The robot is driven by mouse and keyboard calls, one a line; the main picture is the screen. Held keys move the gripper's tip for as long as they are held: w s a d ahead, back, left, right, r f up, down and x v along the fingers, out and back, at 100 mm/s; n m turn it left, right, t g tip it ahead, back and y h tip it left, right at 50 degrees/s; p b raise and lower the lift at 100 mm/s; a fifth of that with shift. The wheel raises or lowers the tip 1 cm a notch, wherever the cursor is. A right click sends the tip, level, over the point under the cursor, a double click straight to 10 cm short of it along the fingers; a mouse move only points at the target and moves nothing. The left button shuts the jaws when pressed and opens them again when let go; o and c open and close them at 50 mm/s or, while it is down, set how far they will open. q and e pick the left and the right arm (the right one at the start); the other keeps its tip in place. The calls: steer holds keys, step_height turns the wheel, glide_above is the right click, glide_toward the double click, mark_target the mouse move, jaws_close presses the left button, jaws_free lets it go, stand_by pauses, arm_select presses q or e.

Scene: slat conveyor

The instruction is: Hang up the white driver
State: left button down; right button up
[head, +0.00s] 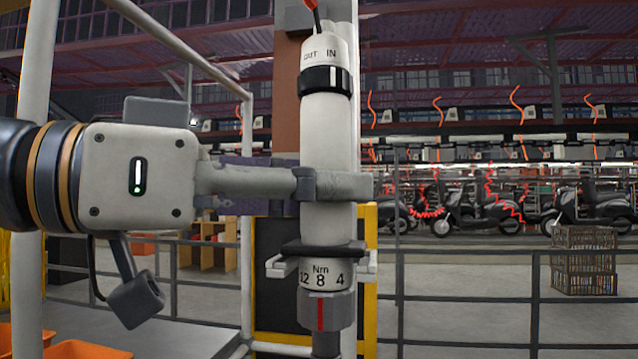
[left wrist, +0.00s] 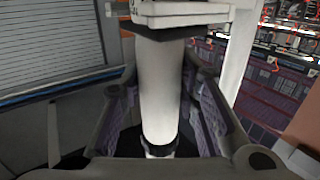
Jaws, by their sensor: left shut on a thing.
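The white driver (head: 326,130) stands upright in the head view, with a black ring near its top, a black collar lower down and a dial reading Nm below that. My left gripper (head: 325,185) comes in from the left and is shut around its white body above the collar. A pale two-pronged holder (head: 279,267) shows on both sides of the driver just under the collar. The collar looks at or very close to the prongs; contact is unclear. The left wrist view shows the driver (left wrist: 160,85) between the fingers, with the holder (left wrist: 185,15) at the top.
A white post and a yellow-edged dark panel (head: 371,290) stand behind the driver. Orange bins (head: 85,350) are at lower left.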

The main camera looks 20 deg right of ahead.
arm_select(q)
steer(key=shift+f, duration=0.15)
steer(key=c, duration=1.2)
jaws_free()
steer(key=shift+o, duration=0.2)
steer(key=shift+f, duration=0.15)
steer(key=a, duration=1.2)
steer(key=shift+r, duration=0.2)
